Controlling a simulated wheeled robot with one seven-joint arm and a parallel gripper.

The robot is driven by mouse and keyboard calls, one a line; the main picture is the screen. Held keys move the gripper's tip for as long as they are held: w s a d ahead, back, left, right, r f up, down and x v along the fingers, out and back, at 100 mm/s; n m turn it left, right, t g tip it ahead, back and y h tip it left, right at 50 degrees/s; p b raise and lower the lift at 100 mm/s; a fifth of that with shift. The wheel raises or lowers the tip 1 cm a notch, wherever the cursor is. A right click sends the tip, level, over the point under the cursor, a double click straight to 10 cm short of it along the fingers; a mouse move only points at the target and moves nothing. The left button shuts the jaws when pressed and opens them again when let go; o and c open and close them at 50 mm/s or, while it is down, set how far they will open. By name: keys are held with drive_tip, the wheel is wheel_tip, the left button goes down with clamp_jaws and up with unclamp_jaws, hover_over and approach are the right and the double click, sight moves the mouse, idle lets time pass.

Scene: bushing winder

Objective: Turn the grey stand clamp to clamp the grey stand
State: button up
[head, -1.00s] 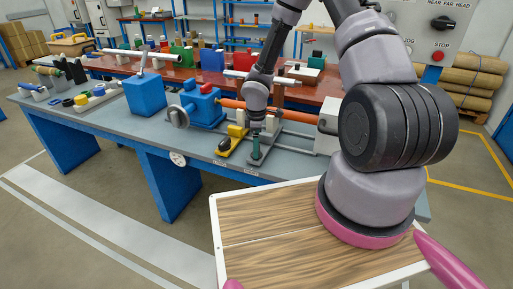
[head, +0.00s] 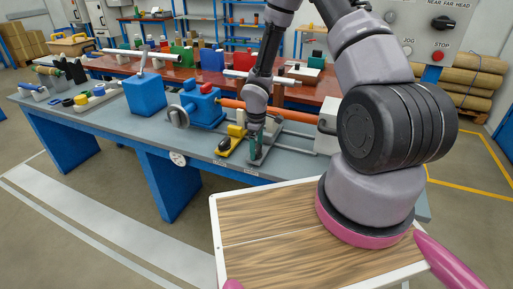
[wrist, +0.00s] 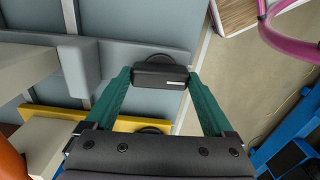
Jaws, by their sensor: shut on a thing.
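The grey stand clamp (wrist: 160,76) is a dark block-shaped handle with a pale mark, seen in the wrist view. My gripper (wrist: 160,82) has its two green fingers shut on the clamp, one at each end of it. In the head view my gripper (head: 255,153) points down at the front end of the grey stand and mostly hides the clamp. The grey stand (wrist: 85,68) shows in the wrist view as a grey base with a raised block. Its base also shows in the head view (head: 268,150).
A yellow stand (head: 233,143) with its own black clamp (head: 224,145) is close on the left. A blue winder housing (head: 203,106) and an orange bar (head: 262,108) lie behind. The bench's front edge (head: 250,177) is near my gripper.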

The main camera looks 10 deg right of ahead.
sight(257, 148)
drive_tip(key=shift+m, duration=0.4)
drive_tip(key=o, duration=1.1)
wheel_tip(257, 148, up, 11)
drive_tip(key=shift+f, duration=0.1)
